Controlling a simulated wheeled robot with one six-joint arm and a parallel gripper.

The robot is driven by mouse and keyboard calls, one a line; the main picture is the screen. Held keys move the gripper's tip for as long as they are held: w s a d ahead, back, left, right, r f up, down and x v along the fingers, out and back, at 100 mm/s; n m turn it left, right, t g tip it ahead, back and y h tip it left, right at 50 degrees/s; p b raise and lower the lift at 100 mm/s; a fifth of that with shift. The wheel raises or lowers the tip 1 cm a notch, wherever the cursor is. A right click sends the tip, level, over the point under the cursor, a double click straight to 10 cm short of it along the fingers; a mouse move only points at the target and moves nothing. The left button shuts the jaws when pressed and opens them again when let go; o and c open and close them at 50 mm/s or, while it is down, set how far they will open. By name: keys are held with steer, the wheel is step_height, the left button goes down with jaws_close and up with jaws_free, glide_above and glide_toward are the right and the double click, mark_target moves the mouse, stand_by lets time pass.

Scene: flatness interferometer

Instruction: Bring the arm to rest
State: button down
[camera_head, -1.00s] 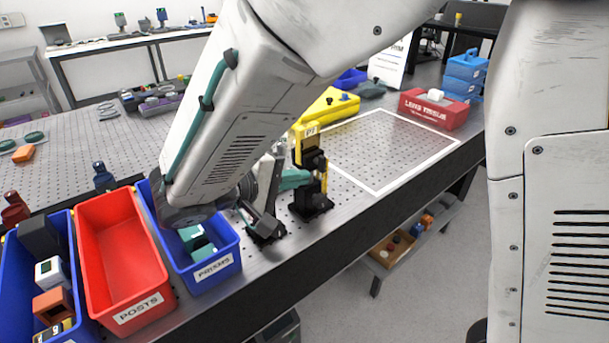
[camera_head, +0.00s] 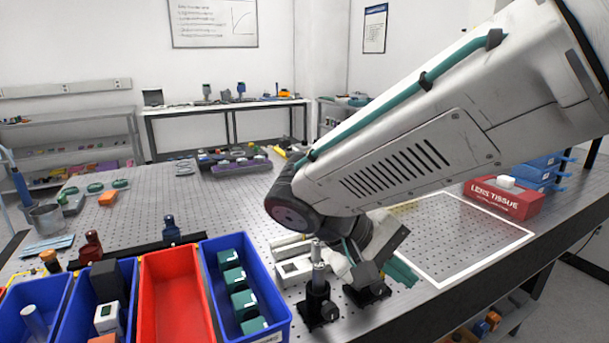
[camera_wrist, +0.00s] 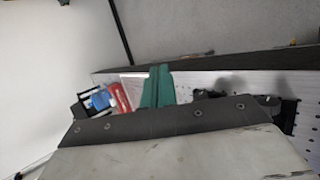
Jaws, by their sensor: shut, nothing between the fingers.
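My arm reaches in from the upper right of the head view and bends down low over the perforated table (camera_head: 235,192). My gripper (camera_head: 404,273) has teal fingers, partly hidden behind my wrist, beside the near edge of the white-outlined square. In the wrist view my gripper (camera_wrist: 157,86) shows its teal fingers together, with nothing between them. They point toward the white-framed area and the red box.
A post on a black base (camera_head: 317,305) stands just left of my wrist. The blue prism bin (camera_head: 278,322) and an empty red bin (camera_head: 172,300) lie further left. The red lens tissue box (camera_head: 503,200) and blue cases (camera_head: 540,172) are at right. The outlined square (camera_head: 470,262) looks clear.

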steer(key=s+d+m+t+y, duration=0.1)
steer(key=s+d+m+y, duration=0.2)
steer(key=s+d+y, duration=0.6)
steer(key=s+d, duration=0.2)
steer(key=s, duration=0.2)
steer(key=shift+d+r+y, duration=0.25)
steer(key=shift+r+y, duration=0.05)
